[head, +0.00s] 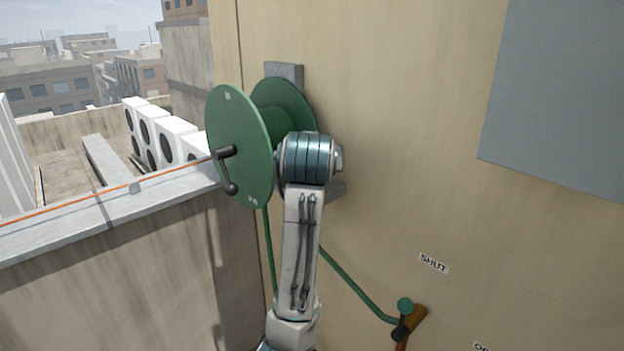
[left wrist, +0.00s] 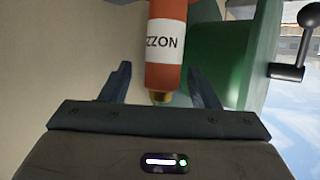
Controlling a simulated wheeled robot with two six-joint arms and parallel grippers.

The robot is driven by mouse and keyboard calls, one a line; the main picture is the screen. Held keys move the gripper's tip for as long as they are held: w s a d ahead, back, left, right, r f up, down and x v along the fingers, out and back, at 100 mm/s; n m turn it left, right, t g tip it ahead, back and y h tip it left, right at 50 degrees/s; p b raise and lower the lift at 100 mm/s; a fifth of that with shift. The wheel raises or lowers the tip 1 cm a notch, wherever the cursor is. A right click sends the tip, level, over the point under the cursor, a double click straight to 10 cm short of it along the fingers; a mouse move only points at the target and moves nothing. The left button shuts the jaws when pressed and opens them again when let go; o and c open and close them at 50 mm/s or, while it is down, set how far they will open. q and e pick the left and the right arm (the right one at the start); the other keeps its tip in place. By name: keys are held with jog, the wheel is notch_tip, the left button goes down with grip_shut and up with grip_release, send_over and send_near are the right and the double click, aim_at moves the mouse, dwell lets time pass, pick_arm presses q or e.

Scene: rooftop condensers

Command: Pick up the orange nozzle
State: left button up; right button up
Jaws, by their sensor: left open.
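The orange nozzle (left wrist: 168,22) shows in the left wrist view as an upright orange-red cylinder with a white label and a brass tip at its lower end. My left gripper (left wrist: 158,70) is open, with one finger on each side of the nozzle; a gap shows on the left, and the right finger looks closer. I cannot tell whether either finger touches it. In the head view my arm reaches up to the green hose reel (head: 238,135) and hides the left gripper and the nozzle. My right gripper is in neither view.
The reel has a black crank (head: 229,170) and hangs on a beige wall (head: 400,130). A green hose (head: 350,286) runs down to a valve handle (head: 417,317) by a SHUT label (head: 433,263). A parapet (head: 110,215) carries an orange line. White condensers (head: 160,135) stand beyond.

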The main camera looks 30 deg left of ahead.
pick_arm(q)
jog(key=shift+w+a+f, duration=0.2)
jog(key=shift+w+a, duration=0.35)
jog(key=shift+w, duration=0.15)
jog(key=shift+w+f, duration=0.15)
grip_shut()
